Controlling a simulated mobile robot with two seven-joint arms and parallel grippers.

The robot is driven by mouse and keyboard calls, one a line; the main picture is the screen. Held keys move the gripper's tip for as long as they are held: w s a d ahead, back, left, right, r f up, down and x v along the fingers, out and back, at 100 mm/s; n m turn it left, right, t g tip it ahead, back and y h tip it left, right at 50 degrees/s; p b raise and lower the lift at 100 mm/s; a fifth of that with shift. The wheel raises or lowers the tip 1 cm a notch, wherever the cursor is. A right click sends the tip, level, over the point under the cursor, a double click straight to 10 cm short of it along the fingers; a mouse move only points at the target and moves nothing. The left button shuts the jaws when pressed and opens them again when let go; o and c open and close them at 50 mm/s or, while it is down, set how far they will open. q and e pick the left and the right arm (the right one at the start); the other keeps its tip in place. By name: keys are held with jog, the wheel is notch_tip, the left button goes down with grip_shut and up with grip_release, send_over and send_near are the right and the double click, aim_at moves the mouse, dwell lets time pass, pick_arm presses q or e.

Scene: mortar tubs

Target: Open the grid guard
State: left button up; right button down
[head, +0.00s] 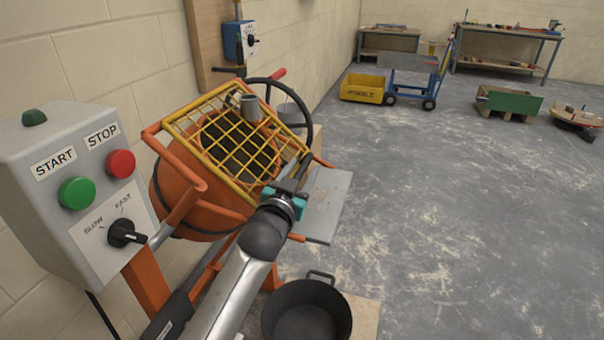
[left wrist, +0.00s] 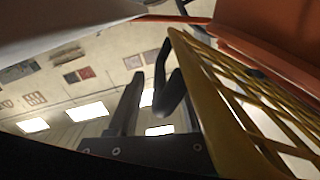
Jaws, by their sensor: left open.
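The yellow grid guard (head: 235,140) lies tilted over the mouth of the orange mixer drum (head: 190,195) in the head view, covering the opening. In the left wrist view the guard (left wrist: 222,112) runs along the right side, close to the fingers. My left gripper (head: 298,172) is at the guard's lower right edge in the head view. It is open, its dark fingers (left wrist: 150,105) showing in the left wrist view with no bar clearly between them. Whether a finger touches the guard cannot be told. My right gripper is not in view.
A grey control box (head: 75,190) with start and stop buttons stands at the left. A black handwheel (head: 308,118) is behind the guard. A black bucket (head: 306,312) stands on the floor below.

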pick_arm(q)
jog(key=shift+w, duration=0.2)
grip_shut()
jog(key=shift+d, duration=0.1)
jog(key=shift+s+d+f, duration=0.1)
jog(key=shift+f, duration=0.1)
dwell(1.1)
